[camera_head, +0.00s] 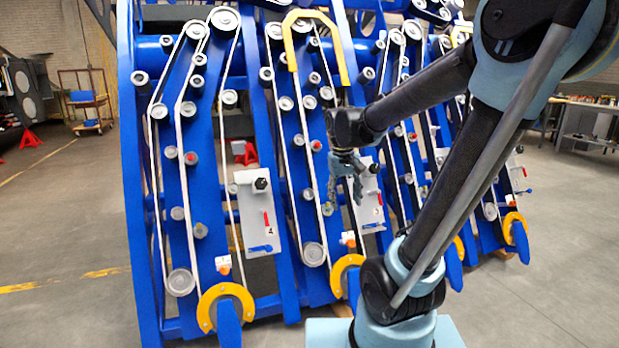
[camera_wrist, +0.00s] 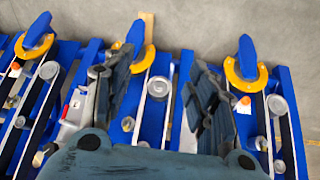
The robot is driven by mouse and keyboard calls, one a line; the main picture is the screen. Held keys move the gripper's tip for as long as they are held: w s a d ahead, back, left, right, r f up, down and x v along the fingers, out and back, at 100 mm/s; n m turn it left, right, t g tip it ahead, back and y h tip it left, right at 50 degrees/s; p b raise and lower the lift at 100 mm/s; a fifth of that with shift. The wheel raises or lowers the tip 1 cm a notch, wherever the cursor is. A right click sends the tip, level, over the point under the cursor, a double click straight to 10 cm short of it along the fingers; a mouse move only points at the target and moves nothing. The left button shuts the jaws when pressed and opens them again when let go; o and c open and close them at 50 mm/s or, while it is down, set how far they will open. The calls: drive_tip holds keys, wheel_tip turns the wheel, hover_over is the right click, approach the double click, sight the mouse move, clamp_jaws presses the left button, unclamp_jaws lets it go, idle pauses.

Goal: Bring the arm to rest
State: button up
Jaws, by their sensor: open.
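My gripper (camera_head: 346,190) hangs from my bent arm in the head view, in front of the blue harvester chassis (camera_head: 131,180). Its fingers point down and overlap a white plate there in the picture; I cannot tell how far off it is. In the wrist view my gripper (camera_wrist: 160,92) is open, its two dark fingers wide apart. Nothing is between the fingertips; a round grey roller (camera_wrist: 158,87) shows behind the gap. My arm is raised and folded, with the elbow at the upper right.
The chassis carries belts, rollers and yellow guards (camera_head: 225,297). A white plate (camera_head: 258,210) with a black knob and a red handle is at left. A cart (camera_head: 86,100) stands far left and a workbench (camera_head: 590,120) far right.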

drive_tip(key=s+d+f+m, duration=0.1)
drive_tip(key=s+d+f, duration=0.3)
drive_tip(key=s, duration=0.4)
drive_tip(key=s+d+f+m+t+y, duration=0.1)
drive_tip(key=s+d+f, duration=0.3)
drive_tip(key=s, duration=0.4)
drive_tip(key=shift+s+f, duration=0.3)
drive_tip(key=shift+f, duration=0.35)
drive_tip(key=shift+w+f, duration=0.2)
drive_tip(key=shift+w, duration=0.2)
idle(0.4)
